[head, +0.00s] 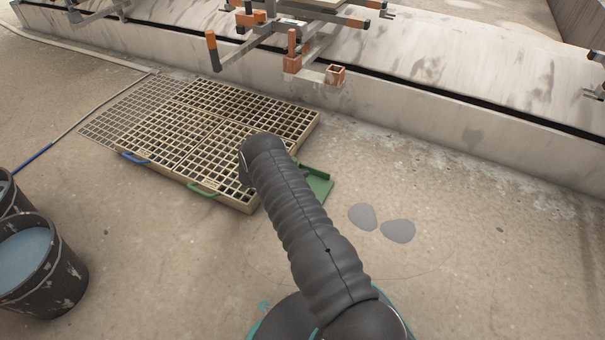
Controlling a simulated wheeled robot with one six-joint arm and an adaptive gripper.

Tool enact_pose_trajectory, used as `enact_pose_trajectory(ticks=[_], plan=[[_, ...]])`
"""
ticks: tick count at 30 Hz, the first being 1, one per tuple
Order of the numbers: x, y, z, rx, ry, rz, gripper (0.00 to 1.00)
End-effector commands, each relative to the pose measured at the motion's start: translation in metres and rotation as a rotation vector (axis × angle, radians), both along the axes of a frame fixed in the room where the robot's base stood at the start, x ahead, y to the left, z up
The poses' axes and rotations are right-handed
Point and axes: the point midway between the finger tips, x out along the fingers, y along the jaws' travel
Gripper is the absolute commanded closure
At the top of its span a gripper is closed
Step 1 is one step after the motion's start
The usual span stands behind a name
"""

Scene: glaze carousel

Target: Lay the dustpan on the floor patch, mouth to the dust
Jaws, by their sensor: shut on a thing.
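A green dustpan (317,184) shows in part at the right edge of the grating, beyond my dark ribbed arm. My arm hides its left part, so I cannot tell whether it lies on the floor or is held up. My gripper is hidden behind the arm. Two flat grey patches (362,216) (398,231), perhaps the dust, lie on the floor right of the dustpan, apart from it.
A beige floor grating (190,139) with blue and green handles lies left of my arm. Dark buckets (62,285) with bluish liquid stand at the lower left. A carousel frame (290,40) overhangs a concrete curb (450,125) at the back. The floor at right is clear.

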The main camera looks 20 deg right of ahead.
Motion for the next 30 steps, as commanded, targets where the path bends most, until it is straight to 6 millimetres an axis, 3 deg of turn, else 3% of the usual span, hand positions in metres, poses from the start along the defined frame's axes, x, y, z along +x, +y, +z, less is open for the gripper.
enact_pose_trajectory(ticks=[15,16,19,30], plan=[[0.0004,0.0000,-0.0083,-0.001,-0.001,0.000,1.00],[0.0005,-0.0001,-0.0078,-0.001,-0.001,0.000,0.82],[0.0004,-0.0001,-0.0078,-0.001,-0.001,0.000,0.57],[0.0000,0.0000,-0.0061,0.000,0.000,0.000,0.55]])
